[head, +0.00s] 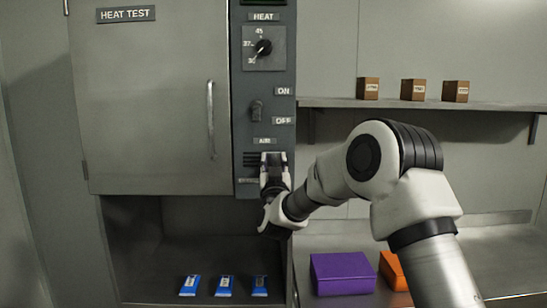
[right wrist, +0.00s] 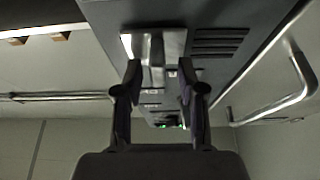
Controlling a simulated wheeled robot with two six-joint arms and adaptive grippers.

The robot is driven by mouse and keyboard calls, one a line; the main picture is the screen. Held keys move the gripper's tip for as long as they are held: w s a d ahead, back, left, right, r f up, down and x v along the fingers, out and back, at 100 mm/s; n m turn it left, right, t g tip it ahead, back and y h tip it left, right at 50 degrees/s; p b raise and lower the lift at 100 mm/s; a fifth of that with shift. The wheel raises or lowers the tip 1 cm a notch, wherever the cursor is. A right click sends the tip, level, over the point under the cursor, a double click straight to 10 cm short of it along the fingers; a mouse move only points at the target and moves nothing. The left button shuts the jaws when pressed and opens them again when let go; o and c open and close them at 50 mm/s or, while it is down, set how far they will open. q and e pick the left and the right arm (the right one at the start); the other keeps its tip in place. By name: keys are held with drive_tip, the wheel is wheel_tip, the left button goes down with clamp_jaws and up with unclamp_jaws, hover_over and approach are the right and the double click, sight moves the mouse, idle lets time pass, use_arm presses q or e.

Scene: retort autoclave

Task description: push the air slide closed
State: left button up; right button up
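The air slide is low on the dark control panel (head: 264,105), under the label "AIR" (head: 264,141). Its dark vent slots (head: 250,158) show left of my right gripper (head: 274,160), which hides part of the slide. In the right wrist view, several vent slots (right wrist: 218,42) are uncovered, and the slide's pale metal plate (right wrist: 170,42) is beside them. My right gripper (right wrist: 160,72) has its two fingers apart, with the plate ahead of and between the tips. I cannot tell whether they touch it. My left gripper is not in view.
The shut cabinet door (head: 150,100) with its long handle (head: 211,120) is left of the panel. A knob (head: 263,47) and a switch (head: 257,110) sit above. Blue packets (head: 225,286), a purple box (head: 342,273) and an orange box (head: 393,270) lie below. A shelf (head: 430,104) holds brown boxes.

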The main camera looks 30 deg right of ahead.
sight(249, 152)
drive_tip(key=shift+s+d+f, duration=0.1)
drive_tip(key=shift+d, duration=0.15)
drive_tip(key=shift+a, duration=0.15)
clamp_jaws()
drive_tip(key=shift+w+a, duration=0.3)
drive_tip(key=w+a, duration=0.1)
drive_tip(key=w+a+b, duration=0.1)
drive_tip(key=a, duration=0.1)
drive_tip(key=w+a, duration=0.1)
drive_tip(key=a, duration=0.1)
drive_tip(key=shift+w+a+b, duration=0.1)
drive_tip(key=shift+b, duration=0.25)
drive_tip(key=shift+d, duration=0.2)
unclamp_jaws()
drive_tip(key=shift+a, duration=0.35)
